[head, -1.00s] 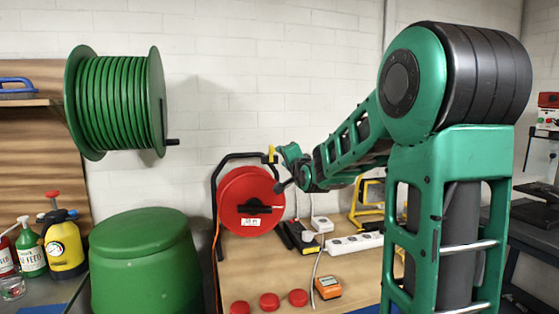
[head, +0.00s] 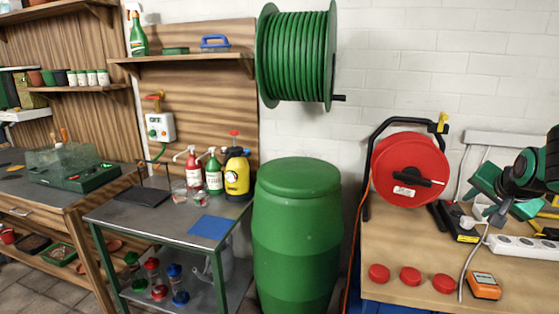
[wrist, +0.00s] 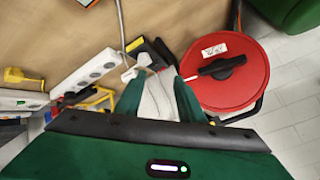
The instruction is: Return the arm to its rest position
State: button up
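My gripper (head: 482,198) is at the right edge of the head view, above the wooden bench and to the right of the red cable reel. Part of my arm is cut off by the frame. In the wrist view my gripper (wrist: 157,95) shows two green fingers standing apart.
The wooden bench (head: 400,250) holds a red cable reel (head: 410,168), a white power strip (head: 520,248), red discs (head: 410,276) and an orange device (head: 483,285). A green barrel (head: 297,235) stands beside it. A metal table (head: 130,215) with bottles is further left.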

jog(key=s+a+f+n+g+y, duration=0.1)
jog(key=s+a+f+g, duration=0.2)
jog(key=s, duration=0.6)
jog(key=s+a+f+n+g+y, duration=0.1)
jog(key=s+a+f+n+g, duration=0.1)
jog(key=s, duration=0.8)
jog(key=s+a+f+n+g+y, duration=0.1)
jog(key=s+a+f+g, duration=0.3)
jog(key=s, duration=0.6)
jog(key=shift+f+n+y, duration=0.4)
jog(key=shift+f+n, duration=0.1)
jog(key=shift+f, duration=0.05)
jog(key=shift+w+f, duration=0.25)
jog(key=shift+w, duration=0.3)
jog(key=shift+d, duration=0.1)
